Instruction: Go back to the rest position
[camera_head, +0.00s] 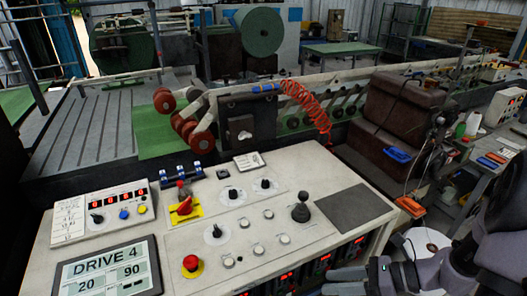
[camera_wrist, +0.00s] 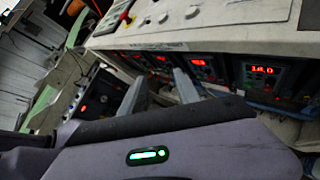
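My gripper (camera_head: 338,281) is at the bottom right of the head view, in front of the console's right front corner. In the wrist view my gripper (camera_wrist: 158,86) shows two grey fingers spread apart, with nothing between them. It is open and empty. The control console (camera_head: 150,222) fills the lower left and middle of the head view. Its front, with several red digital displays (camera_wrist: 262,70), lies beyond the fingers in the wrist view. The fingers look apart from it, but the exact gap is hard to judge.
The console top carries a black ball-knob lever (camera_head: 300,208), a red mushroom button (camera_head: 191,263), a red rotary switch (camera_head: 184,206) and a DRIVE 4 display (camera_head: 104,271). A brown seat (camera_head: 395,108) stands behind its right side. A white roll (camera_head: 428,243) and a cluttered bench are at right.

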